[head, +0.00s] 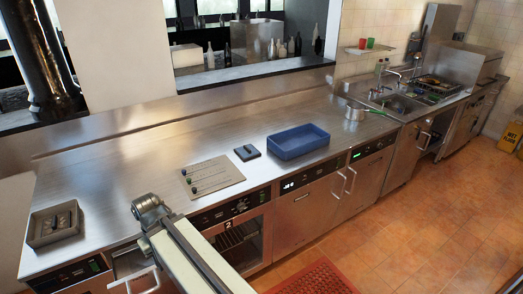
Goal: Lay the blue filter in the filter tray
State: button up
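A blue rectangular open tray (298,141) sits on the steel counter right of centre, near the front edge. Its inside looks empty. A small dark-blue square piece (247,152) with a darker mark on top lies flat just left of the tray, apart from it. I cannot tell for certain whether this piece is the filter. My arm rises from the bottom edge and ends in a grey joint near the counter's front edge. My gripper's fingers do not show.
A grey box with a dark handle (53,224) stands at far left. The counter behind is clear.

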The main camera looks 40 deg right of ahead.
aim_at(139, 265)
jog(key=z, duration=0.4)
jog(key=i, duration=0.7)
jog(key=z, duration=0.45)
jog(key=i, duration=0.85)
jog(key=u, duration=0.65)
